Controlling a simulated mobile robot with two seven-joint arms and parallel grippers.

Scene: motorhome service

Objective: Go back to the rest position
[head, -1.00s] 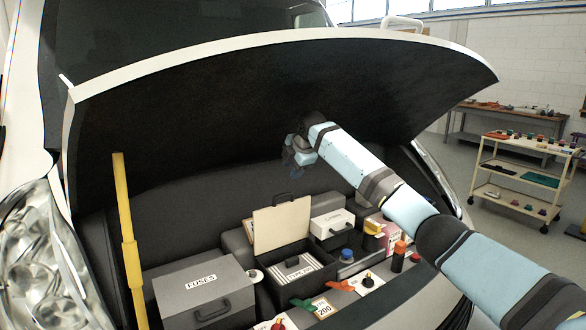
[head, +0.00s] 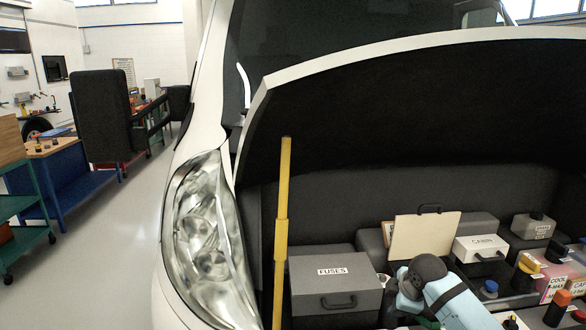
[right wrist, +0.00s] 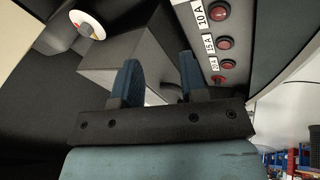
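My right arm comes in from the lower right in the head view, its bent joint low in the engine bay beside the grey FUSES box (head: 322,287). Its gripper is hidden below the arm there. In the right wrist view my right gripper (right wrist: 160,78) has its two blue fingers apart with nothing held between them. A grey box side is behind the fingers. A panel with red buttons (right wrist: 223,43) labelled 10 A, 15 A and 20 A is close to the right finger. My left gripper is in neither view.
The raised hood (head: 420,120) hangs over the bay, with a yellow strut (head: 281,230) at left. An open cream lid (head: 425,235), a CABIN box (head: 480,249) and bottles crowd the right. Open floor (head: 130,230) lies left of the vehicle, beside a blue workbench (head: 75,180).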

